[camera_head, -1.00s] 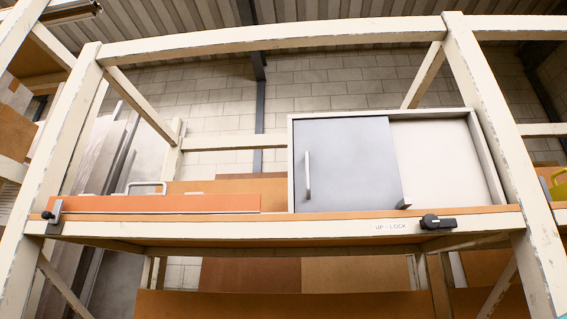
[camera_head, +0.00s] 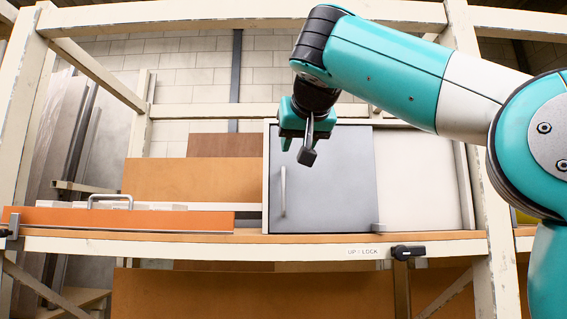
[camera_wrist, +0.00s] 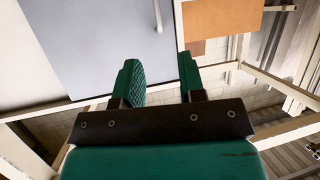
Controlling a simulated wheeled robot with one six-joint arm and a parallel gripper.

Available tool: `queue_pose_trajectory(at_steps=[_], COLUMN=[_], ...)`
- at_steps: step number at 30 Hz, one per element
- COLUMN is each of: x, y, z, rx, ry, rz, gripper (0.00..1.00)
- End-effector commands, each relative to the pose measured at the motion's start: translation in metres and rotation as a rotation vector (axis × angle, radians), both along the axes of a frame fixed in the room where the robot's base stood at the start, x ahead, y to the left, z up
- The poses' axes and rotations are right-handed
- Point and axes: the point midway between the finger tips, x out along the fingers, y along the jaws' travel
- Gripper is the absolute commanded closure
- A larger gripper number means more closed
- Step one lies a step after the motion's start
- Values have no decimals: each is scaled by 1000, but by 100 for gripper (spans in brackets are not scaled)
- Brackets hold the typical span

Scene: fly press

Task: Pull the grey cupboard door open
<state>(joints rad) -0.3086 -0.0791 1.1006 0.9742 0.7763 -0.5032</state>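The grey cupboard door (camera_head: 335,190) covers the left part of a white-framed cupboard on the shelf, and its face looks flush with the frame. A pale vertical bar handle (camera_head: 283,190) is near its left edge. My gripper (camera_head: 298,150) hangs in front of the door's upper left, above the handle and apart from it. In the wrist view my gripper (camera_wrist: 160,70) is open and empty, its two green fingers spread. Part of the handle (camera_wrist: 157,14) shows beyond the gap between the fingertips, with the door (camera_wrist: 95,45) to the left.
A small grey block (camera_head: 378,228) sits at the door's lower right corner. A black latch (camera_head: 408,251) beside an "UP LOCK" label is on the shelf's front rail. An orange drawer front (camera_head: 130,218) with a handle is to the left. Shelf posts (camera_head: 468,120) stand either side.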

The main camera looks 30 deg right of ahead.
Motion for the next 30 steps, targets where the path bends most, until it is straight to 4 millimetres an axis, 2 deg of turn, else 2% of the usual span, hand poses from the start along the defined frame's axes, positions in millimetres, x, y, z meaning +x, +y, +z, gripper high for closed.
queue_pose_trajectory(at_steps=[2, 5, 8, 21, 27, 30], x=[0, 8, 23, 108, 134, 141], y=[-4, -10, -17, -52, -62, -65], z=[6, 0, -9, -42, -54, -58], rx=[10, 12, 12, 12, 12, 14], ry=[-10, -11, -9, -8, -10, -11], rz=[-16, -24, -25, -20, -18, -18], gripper=[63, 63, 63, 63, 63, 63])
